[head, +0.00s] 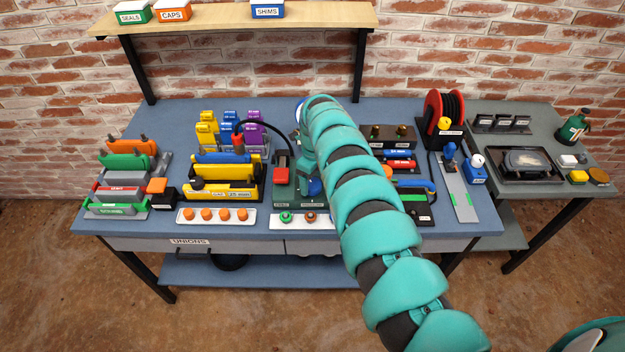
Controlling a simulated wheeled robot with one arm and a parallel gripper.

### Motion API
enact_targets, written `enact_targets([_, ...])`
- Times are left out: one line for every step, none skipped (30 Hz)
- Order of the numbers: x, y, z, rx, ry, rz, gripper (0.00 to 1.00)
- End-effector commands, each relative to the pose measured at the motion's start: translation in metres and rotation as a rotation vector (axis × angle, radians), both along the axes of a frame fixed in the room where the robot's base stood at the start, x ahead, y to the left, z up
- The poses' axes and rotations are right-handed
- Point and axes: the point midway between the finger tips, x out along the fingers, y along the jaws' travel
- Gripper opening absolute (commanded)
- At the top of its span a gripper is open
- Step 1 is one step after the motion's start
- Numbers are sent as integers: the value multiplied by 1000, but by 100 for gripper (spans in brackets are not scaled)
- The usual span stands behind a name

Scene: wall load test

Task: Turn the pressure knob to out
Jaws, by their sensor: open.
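A dark green unit (283,197) stands at the middle of the blue bench, with small labels along its front edge that are too small to read surely. A rounded blue part (315,187) shows on it beside my arm; I cannot tell whether this is the pressure knob or how it is set. My teal arm rises from the lower right, crosses over the bench and bends down behind itself near this unit. My gripper's fingers are hidden behind the arm.
A red block (282,167) with a black hose stands left of my arm. A white strip (265,220) with knobs lies in front. Yellow holders (218,192) are to the left; a red reel (444,112) is to the right. A shelf (215,22) overhangs the back.

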Motion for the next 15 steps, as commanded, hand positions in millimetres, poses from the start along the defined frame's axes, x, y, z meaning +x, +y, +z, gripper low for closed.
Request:
enact_targets([0, 0, -3, 0, 0, 0, 73])
enact_targets([0, 0, -5, 1, 0, 0, 73])
enact_targets([0, 0, -6, 1, 0, 0, 73])
enact_targets([-1, 0, -7, 2, 0, 0, 73])
enact_targets([-1, 0, -8, 2, 0, 0, 73])
enact_targets([-1, 1, -9, 2, 0, 0, 73])
enact_targets([-1, 1, -9, 3, -2, 0, 73])
enact_targets([-1, 1, -10, 3, -1, 0, 73])
enact_targets([-1, 1, -10, 3, -1, 0, 73])
enact_targets([-1, 1, -10, 3, -1, 0, 73])
enact_targets([-1, 1, -10, 3, -1, 0, 73])
enact_targets([-1, 1, -10, 3, -1, 0, 73])
enact_targets([-1, 1, -10, 3, -1, 0, 73])
enact_targets([-1, 1, -10, 3, -1, 0, 73])
enact_targets([-1, 1, -10, 3, -1, 0, 73])
